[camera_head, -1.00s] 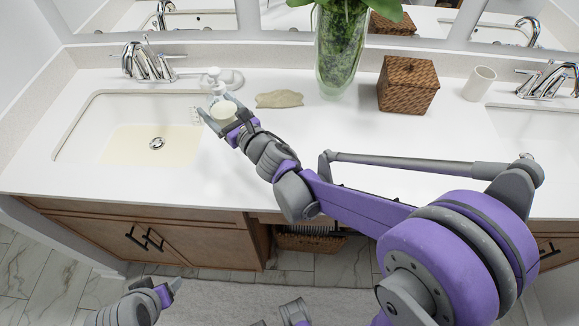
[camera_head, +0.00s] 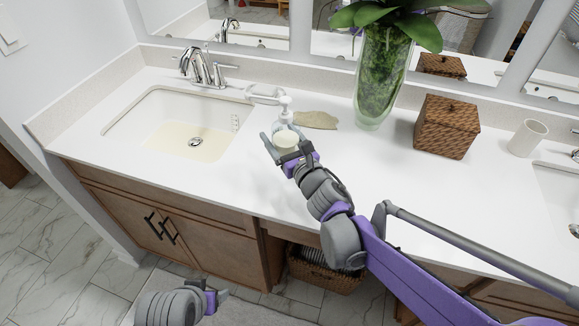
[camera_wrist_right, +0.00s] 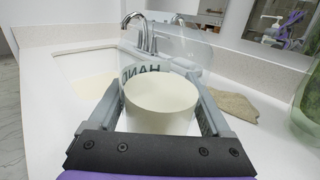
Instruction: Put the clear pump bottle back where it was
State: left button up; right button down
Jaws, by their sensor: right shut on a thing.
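The clear pump bottle (camera_head: 284,123) has a white pump top and cream contents. It is beside the sink's right edge in the head view, near the counter's back. My right gripper (camera_head: 283,144) is shut around its lower body, with one finger on each side. The wrist view shows the bottle (camera_wrist_right: 160,104) between the fingers, with dark lettering on its clear wall. It looks roughly upright; I cannot tell whether its base touches the counter. My left gripper (camera_head: 214,298) is low at the front, below the counter edge, and its finger opening is unclear.
A small pale dish (camera_head: 265,92) lies behind the bottle, and a beige sponge-like piece (camera_head: 316,120) lies to its right. A glass vase with a plant (camera_head: 380,80), a woven box (camera_head: 446,127) and a white cup (camera_head: 527,138) stand farther right. The sink (camera_head: 175,122) is left.

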notch_tip(320, 180, down, 3)
jog(key=shift+w, duration=0.1)
jog(key=shift+f+b, duration=0.7)
jog(key=shift+f, duration=1.4)
jog(key=shift+f, duration=0.15)
grip_release()
jog(key=shift+r, duration=0.2)
jog(key=v, duration=1.2)
